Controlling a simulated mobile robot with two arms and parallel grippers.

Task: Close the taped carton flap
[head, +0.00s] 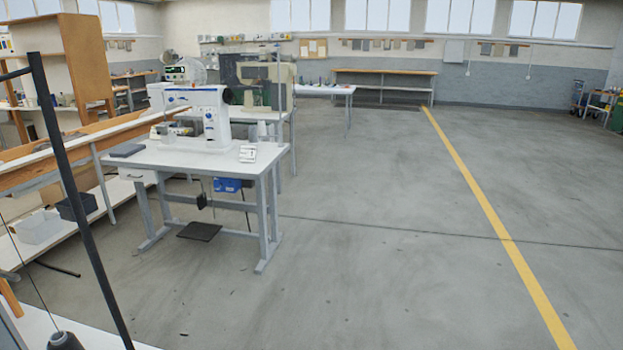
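I cannot make out a taped carton or its flap in the head view. Neither of my grippers shows in this view, so their state is hidden.
A sewing machine (205,112) stands on a white table (180,160), left of centre. A dark pole (75,180) crosses the near left, with a white surface (85,335) below. Shelving (85,60) lines the left. Open floor (400,240) with a yellow line (500,230) fills the right.

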